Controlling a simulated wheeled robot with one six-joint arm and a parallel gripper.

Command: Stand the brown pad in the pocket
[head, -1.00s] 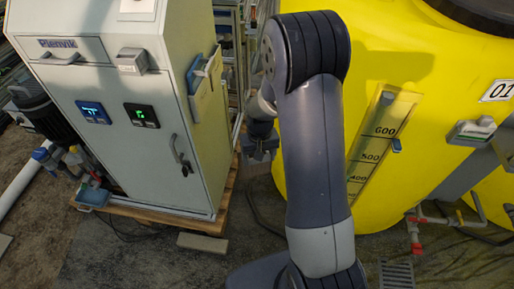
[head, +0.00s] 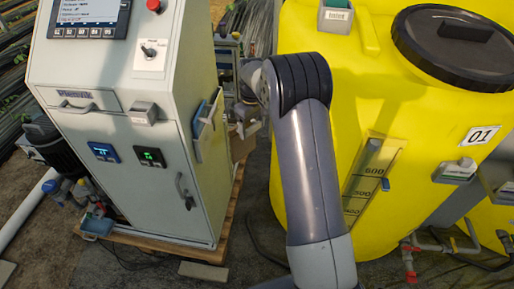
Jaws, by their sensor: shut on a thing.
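My gripper (head: 243,130) is small and partly dark in the head view, between the cabinet's right side and the yellow tank. It is shut. A brown patch (head: 242,147) shows just below it and looks like the brown pad, though its edges are hard to make out. An open-topped pocket (head: 208,118) with blue in it sits on the cabinet's right side, just left of my gripper. A small grey labelled pocket (head: 142,114) is on the cabinet front. Another labelled holder (head: 455,172) is on the tank. Which pocket is meant cannot be told.
The pale control cabinet (head: 150,170) stands on a wooden pallet (head: 190,247) at left. The large yellow tank (head: 400,110) fills the right, with a black lid (head: 455,45). A green-topped holder (head: 336,15) is near the tank's top. My arm crosses the middle.

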